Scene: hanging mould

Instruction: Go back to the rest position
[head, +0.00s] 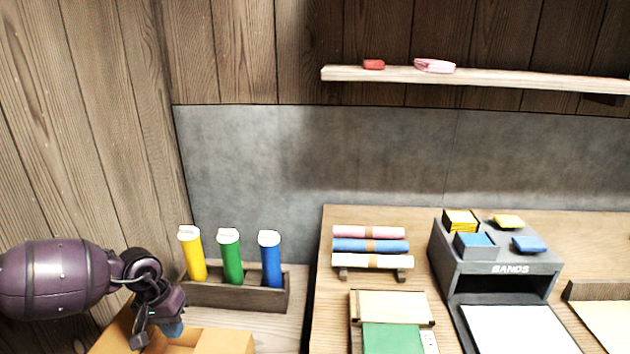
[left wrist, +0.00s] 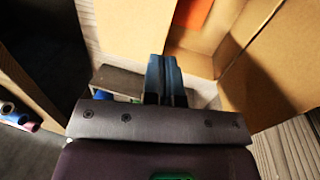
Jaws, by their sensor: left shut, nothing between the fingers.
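My left gripper (head: 160,333) is at the lower left of the head view, above an open cardboard box (head: 222,341). In the left wrist view the gripper's two blue-grey fingers (left wrist: 164,75) are together with nothing between them. The box (left wrist: 272,90) lies beyond the fingertips there, with an orange-red patch (left wrist: 194,13) inside it. I cannot tell whether the gripper touches the box. My right gripper is not in view.
A dark wooden rack (head: 235,296) with yellow, green and blue tubes stands just right of my left gripper. A workbench (head: 328,300) with rolls (head: 370,245) and a grey "BANDS" holder (head: 500,268) is further right. A shelf (head: 480,77) runs along the wall.

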